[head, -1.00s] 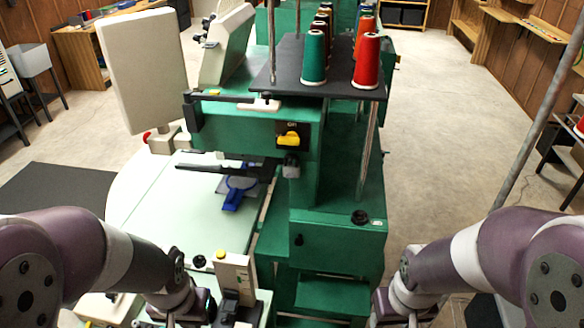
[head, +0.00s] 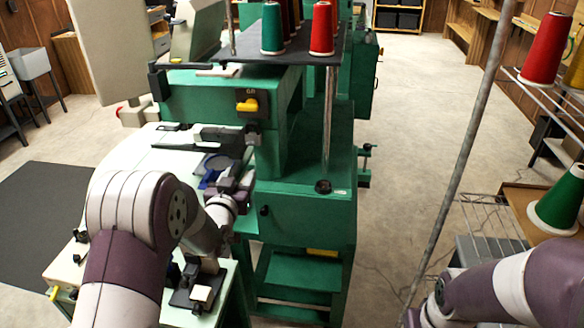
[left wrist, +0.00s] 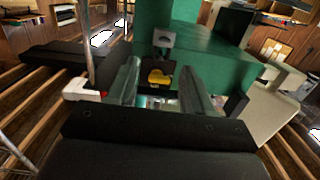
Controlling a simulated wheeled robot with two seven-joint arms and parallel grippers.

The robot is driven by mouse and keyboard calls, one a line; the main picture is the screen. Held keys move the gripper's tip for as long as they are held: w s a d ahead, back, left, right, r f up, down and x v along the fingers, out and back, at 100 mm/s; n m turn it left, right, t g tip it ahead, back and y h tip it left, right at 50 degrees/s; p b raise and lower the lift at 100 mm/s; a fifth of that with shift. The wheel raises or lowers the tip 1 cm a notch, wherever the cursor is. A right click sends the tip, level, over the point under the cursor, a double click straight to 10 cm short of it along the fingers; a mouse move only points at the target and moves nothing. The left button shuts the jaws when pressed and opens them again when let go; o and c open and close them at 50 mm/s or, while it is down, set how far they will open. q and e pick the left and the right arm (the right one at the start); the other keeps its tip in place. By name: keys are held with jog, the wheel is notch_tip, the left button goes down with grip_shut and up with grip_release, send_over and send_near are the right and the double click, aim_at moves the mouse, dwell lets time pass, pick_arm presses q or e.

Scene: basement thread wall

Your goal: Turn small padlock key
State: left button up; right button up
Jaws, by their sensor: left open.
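A yellow handle (head: 248,105) sits on a black plate on the front of the green machine (head: 205,100). It also shows in the left wrist view (left wrist: 160,78), beyond and between the fingers. A small grey fitting with a hole (left wrist: 165,38) is near it there. I cannot clearly make out a padlock or a key. My left gripper (head: 240,168) is in front of the machine, below the yellow handle. Its two fingers (left wrist: 162,88) are apart, with nothing held between them. My right arm (head: 500,290) is low at the right; its gripper is out of view.
A black shelf (head: 300,45) with several thread cones stands on the machine. A pale worktop (head: 135,150) lies to the left. A grey pole (head: 465,140) and a rack with red and green cones stand at right. Open floor (head: 420,100) lies between machine and rack.

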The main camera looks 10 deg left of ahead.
pick_arm(q)
jog(key=p, duration=0.2)
send_near(251, 145)
jog(key=shift+t, duration=0.4)
jog(key=w+p, duration=0.1)
jog(key=w, duration=0.6)
jog(key=shift+w+f, duration=0.2)
jog(key=shift+w, duration=0.2)
jog(key=shift+w+f, duration=0.1)
jog(key=shift+w, duration=0.2)
pick_arm(e)
jog(key=r, duration=0.1)
jog(key=a+r, duration=0.1)
jog(key=r, duration=0.1)
jog(key=shift+w, duration=0.15)
pick_arm(q)
jog(key=shift+d, duration=0.1)
grip_shut()
